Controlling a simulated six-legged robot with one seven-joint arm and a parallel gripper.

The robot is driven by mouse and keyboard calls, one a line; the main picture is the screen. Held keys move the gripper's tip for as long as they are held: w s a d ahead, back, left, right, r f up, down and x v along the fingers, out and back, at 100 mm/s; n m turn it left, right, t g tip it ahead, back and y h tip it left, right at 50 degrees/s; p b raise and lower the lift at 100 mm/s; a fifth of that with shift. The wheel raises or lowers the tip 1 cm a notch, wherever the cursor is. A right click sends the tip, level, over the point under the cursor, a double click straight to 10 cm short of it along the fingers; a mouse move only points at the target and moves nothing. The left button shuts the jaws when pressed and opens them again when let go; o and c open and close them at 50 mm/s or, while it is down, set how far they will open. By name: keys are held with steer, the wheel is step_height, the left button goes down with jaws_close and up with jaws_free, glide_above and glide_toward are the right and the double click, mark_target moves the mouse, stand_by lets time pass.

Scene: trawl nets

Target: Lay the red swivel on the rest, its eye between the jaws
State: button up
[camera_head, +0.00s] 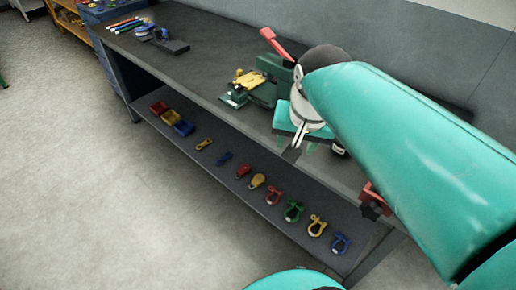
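I cannot pick out the red swivel for certain. A yellow swivel-like piece (204,145) and a blue one (224,158) lie on the lower shelf, with a rounded red piece (243,171) beside them. A green bench tool (264,94) with a red handle (277,46) stands on the bench. A yellow part (250,79) sits at its left side. Which part is the rest, and its jaws, are not clear. My gripper (299,137) points down over the bench's front edge, just right of the tool. Its narrow fingers look close together; whether they hold anything is unclear.
The lower shelf (185,150) also carries red, yellow and blue bins (171,118) and several coloured shackles (293,211). A red part with a dark knob (372,201) is at the bench's right front. Bare benchtop (205,65) lies left of the tool.

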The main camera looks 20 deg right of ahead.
steer(key=s+a+f+n+t, duration=0.2)
steer(key=s+a+n, duration=0.1)
steer(key=a+n, duration=0.3)
steer(key=shift+s+a+y, duration=0.25)
steer(key=shift+a+y, duration=0.15)
steer(key=shift+a, duration=0.45)
